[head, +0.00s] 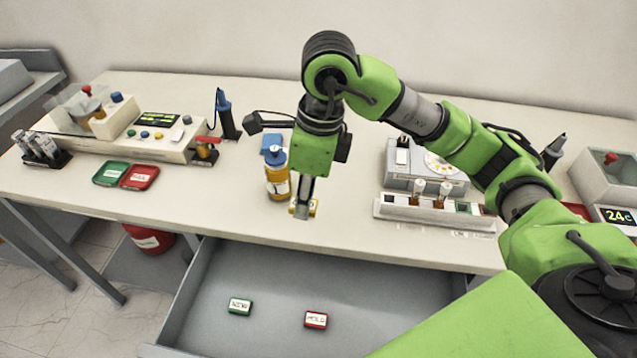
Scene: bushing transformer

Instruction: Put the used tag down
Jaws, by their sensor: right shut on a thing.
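My right gripper (302,211) points down over the front part of the table, beside an amber bottle. It is shut on a small yellow-edged piece (311,207), which I take to be the used tag; its label cannot be read and the fingers hide much of it. I cannot tell whether the piece touches the table top. In the open drawer (264,279) below lie a green tag (240,307) and a red tag (316,320), apart from each other. My left gripper is not in view.
The blue-capped amber bottle (277,176) stands close left of my right gripper. A white rack with vials (436,210) stands to the right. A green tray (111,173) and a red tray (139,177) lie at left before a control device (155,133). The drawer floor is mostly clear.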

